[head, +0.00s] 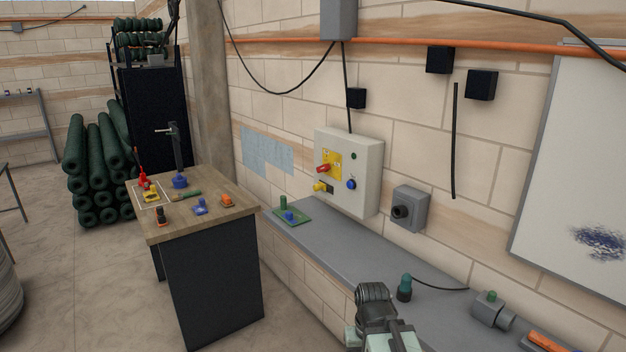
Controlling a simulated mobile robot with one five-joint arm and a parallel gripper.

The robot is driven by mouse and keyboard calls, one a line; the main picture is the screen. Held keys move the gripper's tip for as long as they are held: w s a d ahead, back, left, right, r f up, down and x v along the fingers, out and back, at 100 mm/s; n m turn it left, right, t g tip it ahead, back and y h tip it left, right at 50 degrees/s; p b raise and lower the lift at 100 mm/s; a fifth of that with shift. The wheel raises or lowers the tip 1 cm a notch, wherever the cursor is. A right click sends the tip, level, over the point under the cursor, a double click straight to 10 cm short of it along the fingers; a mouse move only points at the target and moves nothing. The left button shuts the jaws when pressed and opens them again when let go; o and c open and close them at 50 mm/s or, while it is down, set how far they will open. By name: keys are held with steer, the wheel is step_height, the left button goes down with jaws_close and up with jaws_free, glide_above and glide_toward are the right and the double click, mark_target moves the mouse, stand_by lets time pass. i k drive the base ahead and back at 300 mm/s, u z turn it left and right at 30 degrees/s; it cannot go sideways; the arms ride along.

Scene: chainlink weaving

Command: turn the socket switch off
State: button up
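A grey box with a round black socket or knob (401,211) is fixed to the block wall above the grey ledge. To its left hangs a pale control panel (365,165) with a red handle (323,168) on a yellow plate, a yellow knob (319,187), a blue knob (351,184) and a green button (354,156). I cannot tell for sure which of these is the socket switch, or its setting. My gripper (373,293) is low in the picture, in front of the ledge, apart from panel and grey box. Its fingers look dark and bunched; their opening is unclear.
On the ledge (340,248) are a teal plug (404,288) with a black cable, a grey device (491,309) and a green tray (291,216). A workbench (215,225) with small tools stands left. A whiteboard (575,150) hangs right. The floor at left is partly clear.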

mark_target(326, 167)
steer(key=u, duration=0.6)
steer(key=i, duration=0.95)
steer(key=u, duration=1)
steer(key=i, duration=1.2)
